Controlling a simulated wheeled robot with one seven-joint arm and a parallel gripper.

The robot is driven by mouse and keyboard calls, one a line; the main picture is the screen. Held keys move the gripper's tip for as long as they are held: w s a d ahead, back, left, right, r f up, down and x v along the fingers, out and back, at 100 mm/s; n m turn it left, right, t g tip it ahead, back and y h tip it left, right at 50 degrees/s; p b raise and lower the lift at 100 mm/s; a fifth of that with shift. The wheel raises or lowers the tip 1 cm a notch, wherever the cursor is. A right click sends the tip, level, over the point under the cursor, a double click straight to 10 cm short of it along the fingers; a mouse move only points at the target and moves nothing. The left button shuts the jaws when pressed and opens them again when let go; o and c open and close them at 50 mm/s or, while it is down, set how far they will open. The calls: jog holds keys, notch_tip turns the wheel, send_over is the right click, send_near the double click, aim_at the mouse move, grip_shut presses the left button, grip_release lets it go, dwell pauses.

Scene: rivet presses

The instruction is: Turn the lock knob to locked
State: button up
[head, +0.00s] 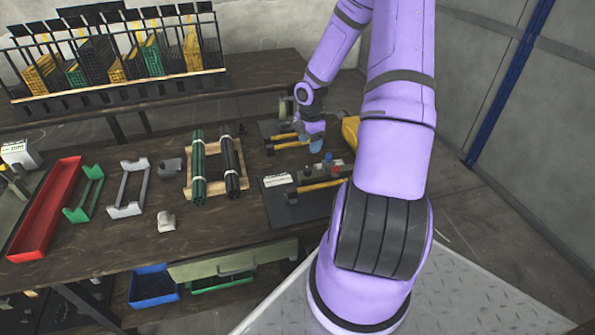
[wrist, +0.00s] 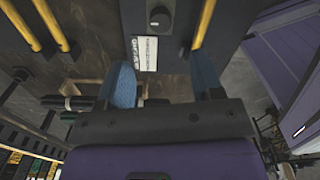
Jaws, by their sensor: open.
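A round dark knob (wrist: 160,18) sits on a dark panel (wrist: 178,50) at the top of the wrist view. A white printed label (wrist: 146,54) lies on the panel just below it in the picture. The knob's turned position is too small and dark to read. My gripper (wrist: 163,80) shows two blue fingers spread wide apart, with nothing between them. The fingertips are apart from the knob. In the head view, my gripper (head: 314,140) hangs over the right part of the bench. A white label (head: 277,180) is on a dark base plate there.
Yellow-handled levers (head: 290,141) lie behind, and another (head: 322,186) lies in front. Red and blue buttons (head: 328,163) stand close to my gripper. Green and black rod bundles (head: 215,165) rest on a wooden frame to the left. A red tray (head: 45,210) is farther left.

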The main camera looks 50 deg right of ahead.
aim_at(308, 168)
notch_tip(308, 168, down, 11)
jog(key=shift+a+f, duration=0.1)
dwell(0.5)
jog(key=shift+c, duration=0.3)
jog(key=c, duration=0.9)
jog(key=shift+o, duration=0.2)
